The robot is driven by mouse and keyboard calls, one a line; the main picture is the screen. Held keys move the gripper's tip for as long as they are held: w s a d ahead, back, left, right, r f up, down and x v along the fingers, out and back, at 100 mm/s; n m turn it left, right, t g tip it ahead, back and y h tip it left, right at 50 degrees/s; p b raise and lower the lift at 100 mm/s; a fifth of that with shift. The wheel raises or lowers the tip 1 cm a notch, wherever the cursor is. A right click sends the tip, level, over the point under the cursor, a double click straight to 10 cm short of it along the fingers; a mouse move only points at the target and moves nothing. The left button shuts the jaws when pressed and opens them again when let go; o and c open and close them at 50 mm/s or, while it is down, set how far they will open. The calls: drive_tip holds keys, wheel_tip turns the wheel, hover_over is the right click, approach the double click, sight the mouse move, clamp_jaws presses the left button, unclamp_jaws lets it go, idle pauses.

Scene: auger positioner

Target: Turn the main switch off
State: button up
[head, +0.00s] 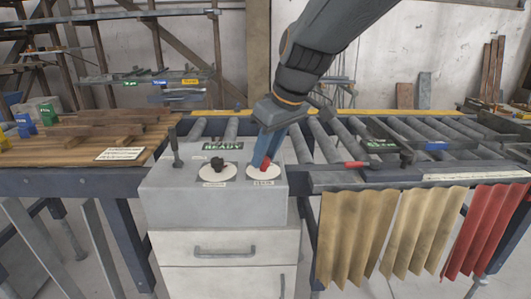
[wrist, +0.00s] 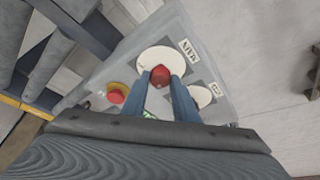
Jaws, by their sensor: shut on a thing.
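The main switch is a red knob (head: 264,164) on a white round plate, on the right of the grey control box (head: 165,200) in the head view. In the wrist view the red knob (wrist: 161,74) sits on its white plate (wrist: 158,56), beside a label (wrist: 189,49) that seems to read MAIN. My gripper (head: 262,163) reaches down from above, its blue fingers shut on the red knob. In the wrist view the fingertips (wrist: 161,79) are on either side of the knob. The fingers hide part of the knob, and its exact angle is hard to tell.
A black knob (head: 217,164) on another white plate stands left of the main switch. A red button on yellow (wrist: 116,93) is close to the fingers. An upright dark lever (head: 175,150) is at the box's left. A roller conveyor (head: 345,140) runs behind and right.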

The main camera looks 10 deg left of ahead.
drive_tip(key=shift+s+r+m+p, duration=0.1)
drive_tip(key=shift+m+p, duration=0.2)
drive_tip(key=shift+p, duration=0.1)
drive_tip(key=m+p, duration=0.2)
drive_tip(key=p, duration=0.1)
drive_tip(key=shift+s+a+r+m+t+h+p, duration=0.1)
drive_tip(key=shift+m+t+h+p, duration=0.2)
drive_tip(key=shift+t+h+p, duration=0.1)
drive_tip(key=m+t+h+p, duration=0.1)
drive_tip(key=m+p, duration=0.1)
drive_tip(key=m, duration=0.1)
drive_tip(key=shift+a+p, duration=0.15)
drive_tip(key=shift+p, duration=0.25)
drive_tip(key=m, duration=0.1)
drive_tip(key=m+h, duration=0.1)
drive_tip(key=m, duration=0.1)
drive_tip(key=shift+f, duration=0.25)
drive_tip(key=m+h+b, duration=0.1)
drive_tip(key=m+b, duration=0.1)
drive_tip(key=shift+a+m, duration=0.15)
drive_tip(key=shift+m, duration=0.15)
drive_tip(key=m+h+b, duration=0.2)
drive_tip(key=m, duration=0.4)
drive_tip(key=shift+a, duration=0.15)
drive_tip(key=o, duration=1)
